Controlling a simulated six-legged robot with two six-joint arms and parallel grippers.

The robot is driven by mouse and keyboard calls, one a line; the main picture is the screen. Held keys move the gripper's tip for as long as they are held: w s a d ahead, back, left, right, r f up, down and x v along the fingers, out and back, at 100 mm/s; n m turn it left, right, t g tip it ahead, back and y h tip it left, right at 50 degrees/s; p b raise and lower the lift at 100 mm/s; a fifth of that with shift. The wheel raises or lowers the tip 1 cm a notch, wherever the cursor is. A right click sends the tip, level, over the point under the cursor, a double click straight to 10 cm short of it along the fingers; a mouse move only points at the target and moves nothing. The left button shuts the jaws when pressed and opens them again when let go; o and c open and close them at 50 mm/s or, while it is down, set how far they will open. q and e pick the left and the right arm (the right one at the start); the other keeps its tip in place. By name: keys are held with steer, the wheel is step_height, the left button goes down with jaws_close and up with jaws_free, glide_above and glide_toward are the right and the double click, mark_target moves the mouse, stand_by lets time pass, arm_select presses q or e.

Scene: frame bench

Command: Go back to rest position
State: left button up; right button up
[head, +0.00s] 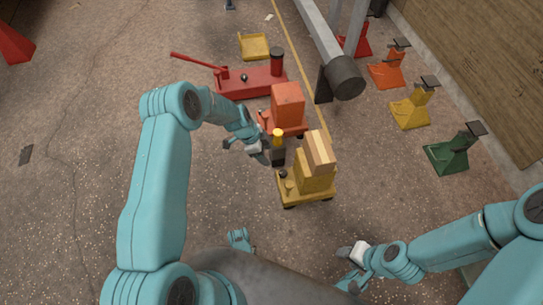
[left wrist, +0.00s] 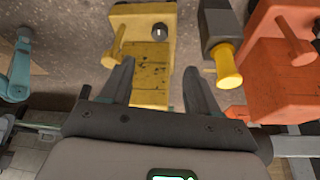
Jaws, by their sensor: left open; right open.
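My left gripper (head: 262,152) is open, out over the floor beside a dark cylinder with a yellow end (head: 278,143). In the left wrist view its fingers (left wrist: 158,78) are spread with nothing held between them. A yellow jack (left wrist: 150,60) lies beyond the fingers, and the yellow-ended cylinder (left wrist: 221,45) is just right of the right finger; I cannot tell if they touch. My right gripper (head: 350,262) is low at the lower right of the head view, open and empty, apart from any object.
Several coloured stands, including a green one (head: 450,155), line the right. The left floor is mostly clear.

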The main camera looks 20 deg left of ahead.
arm_select(q)
steer(key=shift+s+a+r, duration=0.1)
steer(key=shift+a+r, duration=0.15)
steer(key=shift+r, duration=0.35)
